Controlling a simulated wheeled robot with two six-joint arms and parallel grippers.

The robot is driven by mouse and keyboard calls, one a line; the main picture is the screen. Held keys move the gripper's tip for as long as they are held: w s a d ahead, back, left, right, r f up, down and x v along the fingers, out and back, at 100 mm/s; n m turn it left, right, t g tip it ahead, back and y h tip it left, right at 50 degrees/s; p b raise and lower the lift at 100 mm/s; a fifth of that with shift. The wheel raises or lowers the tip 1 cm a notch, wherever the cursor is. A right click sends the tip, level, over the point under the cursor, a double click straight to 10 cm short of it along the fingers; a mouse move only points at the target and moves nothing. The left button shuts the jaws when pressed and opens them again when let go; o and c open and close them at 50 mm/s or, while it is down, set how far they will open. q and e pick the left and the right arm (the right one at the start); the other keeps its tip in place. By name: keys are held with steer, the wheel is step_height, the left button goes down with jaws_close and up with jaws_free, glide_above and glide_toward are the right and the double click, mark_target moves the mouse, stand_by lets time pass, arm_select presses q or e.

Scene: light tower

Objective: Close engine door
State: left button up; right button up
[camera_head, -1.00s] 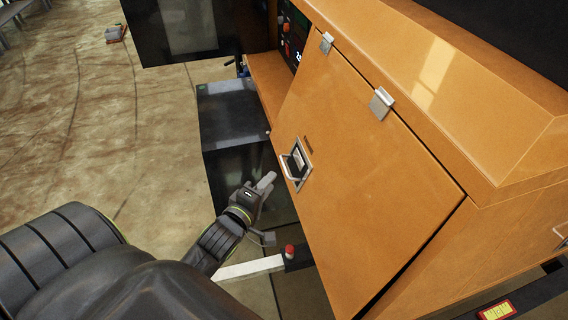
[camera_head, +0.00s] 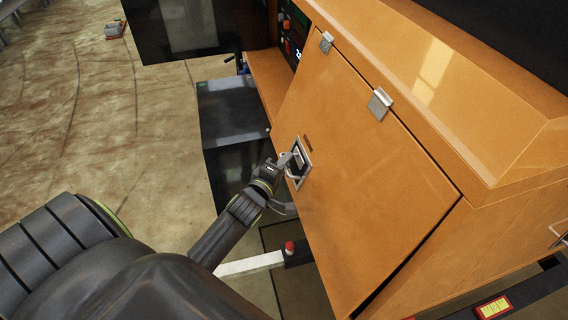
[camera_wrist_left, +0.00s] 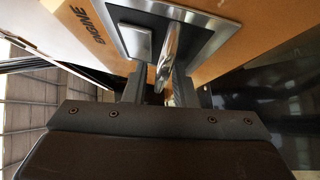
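The engine door (camera_head: 365,180) is an orange panel hung from two metal hinges along its top edge. It stands slightly ajar, with a dark gap along its lower right edge. A metal latch plate with a loop handle (camera_head: 293,172) sits near its left edge. The handle (camera_wrist_left: 168,55) and the word ENGINE also show in the left wrist view. My left gripper (camera_head: 284,163) is at the handle. In the left wrist view its fingers (camera_wrist_left: 158,85) are apart, with the handle bar between them, nearer the right finger. My right gripper is not in view.
The orange housing (camera_head: 490,100) continues above and right of the door. A control panel (camera_head: 292,35) with red buttons is at the upper left, with a dark open door (camera_head: 180,30) beside it. A red-capped post (camera_head: 289,247) stands below.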

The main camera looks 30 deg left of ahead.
mark_target(295, 164)
arm_select(q)
jaws_close()
steer(key=shift+w+d+f+b, duration=0.15)
steer(key=shift+f+b, duration=0.1)
steer(key=shift+b, duration=0.25)
steer(key=w+b, duration=0.1)
steer(key=b, duration=0.1)
steer(key=d+f+b, duration=0.1)
steer(key=b, duration=0.1)
steer(key=shift+w+d+f+n+t, duration=0.1)
steer(key=shift+w+d+n+t, duration=0.2)
steer(key=shift+w+n+t, duration=0.1)
